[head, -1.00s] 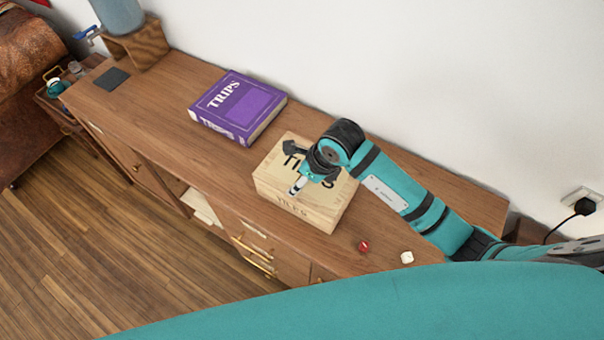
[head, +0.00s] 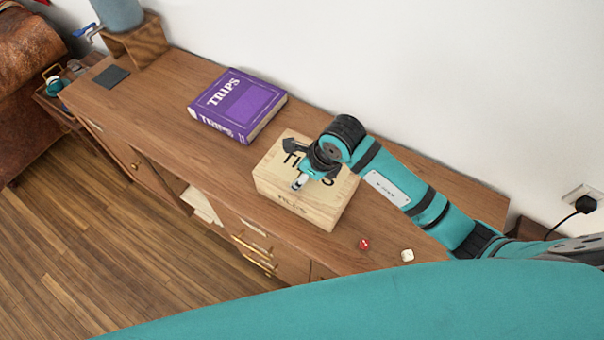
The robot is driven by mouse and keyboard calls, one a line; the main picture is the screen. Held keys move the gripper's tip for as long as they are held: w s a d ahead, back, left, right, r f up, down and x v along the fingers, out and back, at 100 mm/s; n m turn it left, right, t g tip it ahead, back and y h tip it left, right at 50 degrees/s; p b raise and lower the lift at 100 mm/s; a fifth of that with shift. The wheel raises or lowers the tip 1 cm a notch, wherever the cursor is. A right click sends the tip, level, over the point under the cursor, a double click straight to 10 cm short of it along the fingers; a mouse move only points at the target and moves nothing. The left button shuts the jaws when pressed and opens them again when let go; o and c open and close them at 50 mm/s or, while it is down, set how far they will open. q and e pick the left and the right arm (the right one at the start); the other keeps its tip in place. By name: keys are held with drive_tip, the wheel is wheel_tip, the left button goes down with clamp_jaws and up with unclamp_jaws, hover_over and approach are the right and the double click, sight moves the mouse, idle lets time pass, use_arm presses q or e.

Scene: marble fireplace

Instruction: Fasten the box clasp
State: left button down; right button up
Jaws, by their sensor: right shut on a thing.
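The pale wooden box (head: 320,211) sits on the wooden cabinet, its lid down, with dark lettering on its top and front. My right gripper (head: 300,181) is over the front top edge of the box, jaws shut on a small piece there, which I take to be the box clasp. The fingers and wrist cover most of the clasp, so its exact position cannot be made out. My left gripper is not in view.
A purple book (head: 243,100) lies behind and left of the box on the cabinet top (head: 165,95). A red die (head: 364,244) and a white die (head: 407,255) lie to the right front. A wall runs behind.

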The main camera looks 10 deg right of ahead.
drive_tip(key=shift+w+d+f+n+b, duration=0.1)
drive_tip(key=shift+f+n+b, duration=0.05)
drive_tip(key=shift+n+b, duration=0.45)
drive_tip(key=n+g+b, duration=0.1)
drive_tip(key=n+b, duration=0.3)
drive_tip(key=b, duration=0.3)
drive_tip(key=n+g+b, duration=0.2)
drive_tip(key=n+b, duration=0.3)
drive_tip(key=b, duration=0.1)
drive_tip(key=n+g+b, duration=0.2)
drive_tip(key=n+b, duration=0.2)
drive_tip(key=b, duration=0.3)
drive_tip(key=shift+w+f+n+y+b, duration=0.1)
drive_tip(key=shift+w+n+y+b, duration=0.2)
drive_tip(key=shift+w+n+b, duration=0.1)
drive_tip(key=shift+r+n+g+b, duration=0.25)
drive_tip(key=shift+n+g+b, duration=0.35)
drive_tip(key=shift+n+b, duration=0.75)
drive_tip(key=shift+h, duration=0.4)
drive_tip(key=o, duration=1.2)
drive_tip(key=shift+r, duration=0.1)
drive_tip(key=v, duration=1.2)
